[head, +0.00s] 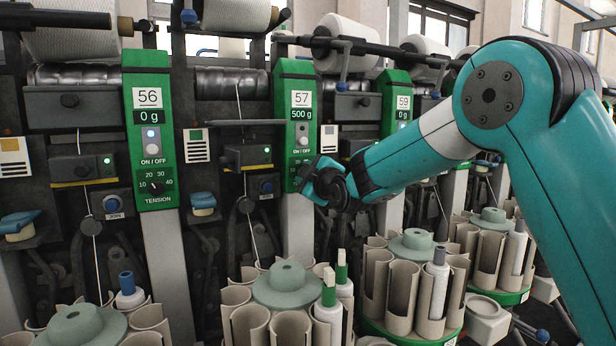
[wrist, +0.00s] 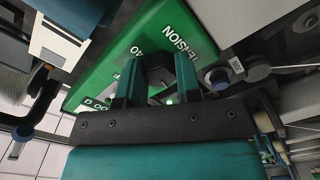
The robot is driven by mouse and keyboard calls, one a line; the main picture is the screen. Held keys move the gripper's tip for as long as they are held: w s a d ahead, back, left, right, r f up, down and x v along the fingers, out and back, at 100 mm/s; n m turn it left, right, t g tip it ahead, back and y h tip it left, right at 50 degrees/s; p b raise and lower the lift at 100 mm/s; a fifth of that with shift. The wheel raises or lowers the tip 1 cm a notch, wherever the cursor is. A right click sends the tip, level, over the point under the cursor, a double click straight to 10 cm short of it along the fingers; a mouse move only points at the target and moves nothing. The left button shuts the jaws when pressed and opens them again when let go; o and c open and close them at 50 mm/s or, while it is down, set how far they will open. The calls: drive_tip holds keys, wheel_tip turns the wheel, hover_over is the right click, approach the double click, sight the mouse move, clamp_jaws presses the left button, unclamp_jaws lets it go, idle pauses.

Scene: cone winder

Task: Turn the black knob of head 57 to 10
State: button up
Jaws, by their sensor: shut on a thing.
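The green panel of head 57 (head: 289,150) is in the middle of the head view. Its display (head: 301,117) reads 500 g. My gripper (head: 316,180) is at the panel's lower part and hides the knob and dial there. In the wrist view my gripper (wrist: 159,84) has its two teal fingers on either side of the black knob (wrist: 157,72), shut on it. The word TENSION and the number 40 show beside the knob on the green panel (wrist: 110,62). The knob's pointer and the other dial numbers cannot be made out.
Head 56 (head: 149,130) is to the left, with its own knob (head: 156,187) and 0 g shown. Below are round holders with tubes (head: 287,285). A dark bar (head: 237,122) lies left of head 57.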

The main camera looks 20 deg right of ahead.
drive_tip(key=o, duration=0.9)
drive_tip(key=s+d, duration=0.1)
drive_tip(key=s, duration=0.4)
drive_tip(key=s+d+b, duration=0.1)
drive_tip(key=s, duration=0.5)
drive_tip(key=s+d, duration=0.1)
drive_tip(key=s, duration=0.5)
drive_tip(key=shift+d+b, duration=0.2)
drive_tip(key=shift+b, duration=0.1)
